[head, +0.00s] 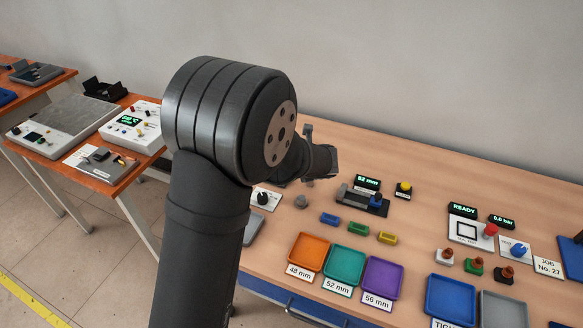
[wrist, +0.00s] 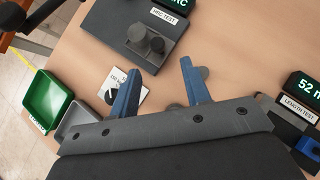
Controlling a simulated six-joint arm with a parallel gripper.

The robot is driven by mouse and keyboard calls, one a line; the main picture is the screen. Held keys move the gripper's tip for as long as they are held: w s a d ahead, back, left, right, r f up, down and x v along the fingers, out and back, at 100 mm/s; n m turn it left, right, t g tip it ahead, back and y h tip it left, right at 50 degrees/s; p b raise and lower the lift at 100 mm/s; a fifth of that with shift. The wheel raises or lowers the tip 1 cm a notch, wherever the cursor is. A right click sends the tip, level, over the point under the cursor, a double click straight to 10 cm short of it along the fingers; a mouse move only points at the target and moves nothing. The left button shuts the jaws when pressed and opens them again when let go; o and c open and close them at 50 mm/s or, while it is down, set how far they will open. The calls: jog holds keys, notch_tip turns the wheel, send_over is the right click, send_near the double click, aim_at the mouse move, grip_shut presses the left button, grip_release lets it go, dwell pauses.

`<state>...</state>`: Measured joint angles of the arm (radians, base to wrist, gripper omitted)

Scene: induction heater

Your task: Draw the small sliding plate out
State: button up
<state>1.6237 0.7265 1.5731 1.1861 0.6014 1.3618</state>
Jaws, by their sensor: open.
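I cannot single out the small sliding plate for certain in either view. The length tester (head: 362,200), a dark fixture with a blue part (head: 376,199) at its right end, lies on the wooden bench in the head view. Its edge also shows at the right of the wrist view (wrist: 285,122). My gripper (head: 311,157) hangs above the bench, left of and behind this tester. In the wrist view my gripper (wrist: 160,67) has its two blue fingers apart with nothing held. The grey HRC test block (wrist: 128,34) with dark round posts lies beyond the fingertips.
A white dial plate (head: 265,199) stands left of the small blue, green and yellow blocks. Orange (head: 309,252), teal (head: 344,266) and purple (head: 382,278) trays line the front. A green bin (wrist: 45,102) shows in the wrist view. My arm hides part of the bench.

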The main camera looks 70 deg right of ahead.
jog(key=v, duration=1)
jog(key=x, duration=1.7)
jog(key=shift+w+d+f, duration=0.1)
jog(key=shift+w+f, duration=0.1)
jog(key=o, duration=1.3)
jog(key=shift+c, duration=0.2)
jog(key=a+r+n+g+y, duration=0.15)
jog(key=a+r+n, duration=0.25)
jog(key=r+n, duration=0.8)
jog(key=a+r+n+g+y, duration=0.1)
jog(key=a+r+n+g, duration=0.2)
jog(key=r+n, duration=0.8)
notch_tip(320, 180, down, 12)
jog(key=w+d+n, duration=0.1)
jog(key=d+n, duration=0.1)
jog(key=n, duration=0.2)
jog(key=shift+d+f, duration=0.25)
jog(key=shift+d, duration=0.15)
jog(key=shift+t, duration=0.25)
